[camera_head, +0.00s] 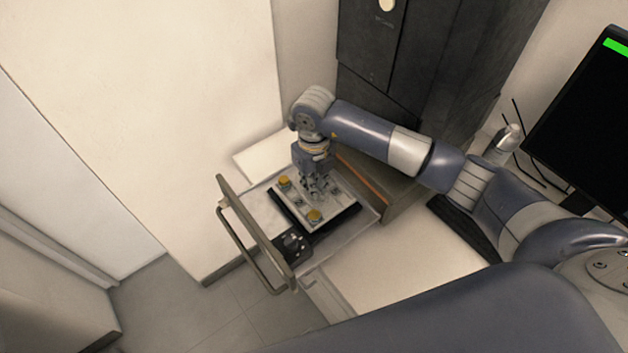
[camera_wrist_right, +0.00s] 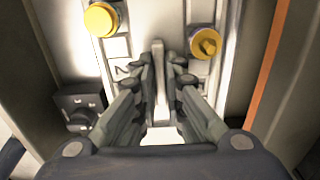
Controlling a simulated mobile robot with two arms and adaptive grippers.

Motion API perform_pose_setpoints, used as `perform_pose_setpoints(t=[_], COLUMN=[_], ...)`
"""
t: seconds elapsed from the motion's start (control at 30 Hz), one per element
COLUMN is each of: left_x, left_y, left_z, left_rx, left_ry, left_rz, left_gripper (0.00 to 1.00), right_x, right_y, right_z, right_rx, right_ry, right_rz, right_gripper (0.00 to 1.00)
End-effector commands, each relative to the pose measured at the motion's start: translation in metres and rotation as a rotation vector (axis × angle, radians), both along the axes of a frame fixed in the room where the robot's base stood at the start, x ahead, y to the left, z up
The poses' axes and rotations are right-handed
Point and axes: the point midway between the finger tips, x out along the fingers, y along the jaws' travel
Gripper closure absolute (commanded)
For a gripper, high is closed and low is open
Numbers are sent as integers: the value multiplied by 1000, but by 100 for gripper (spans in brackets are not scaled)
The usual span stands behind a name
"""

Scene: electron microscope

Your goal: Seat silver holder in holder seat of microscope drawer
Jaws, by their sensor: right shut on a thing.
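The silver holder (camera_head: 338,207) is a light metal plate with two yellow knobs, lying roughly level within the pulled-out microscope drawer (camera_head: 262,212). It also shows in the right wrist view (camera_wrist_right: 170,22). My right gripper (camera_head: 318,190) reaches down over the plate's middle. In the right wrist view its fingers (camera_wrist_right: 162,72) are shut on an upright grey grip of the holder, between the yellow knobs. A black base (camera_head: 344,220) shows along the holder's edge. The holder seat itself is hidden, and I cannot tell whether the plate rests fully down. My left gripper is not in view.
The drawer front with its handle (camera_head: 250,243) stands to the left. A black knob block (camera_head: 292,245) sits in the drawer's near corner. An orange-edged panel (camera_head: 362,178) borders the right side. A monitor (camera_head: 590,120) and keyboard (camera_head: 462,226) are farther right.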

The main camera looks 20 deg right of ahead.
Motion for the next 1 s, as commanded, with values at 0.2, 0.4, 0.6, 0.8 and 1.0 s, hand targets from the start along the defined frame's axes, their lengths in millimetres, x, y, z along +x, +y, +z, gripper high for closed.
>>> perform_pose_setpoints(t=[0.2, 0.4, 0.6, 0.8, 1.0], left_x=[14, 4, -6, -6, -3], left_y=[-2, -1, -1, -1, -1], left_z=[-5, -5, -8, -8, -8], left_rx=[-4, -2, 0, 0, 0], left_ry=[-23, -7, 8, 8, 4], left_rz=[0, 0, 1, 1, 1], left_gripper=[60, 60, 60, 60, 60], right_x=[1, 1, 1, 0, 0], right_y=[0, 0, 0, 0, 0], right_z=[-6, -5, -6, -5, -5], right_rx=[1, 1, 0, 0, 1], right_ry=[-3, -2, -3, -3, -2], right_rz=[-1, -1, -1, -1, -1], right_gripper=[100, 100, 100, 100, 100])
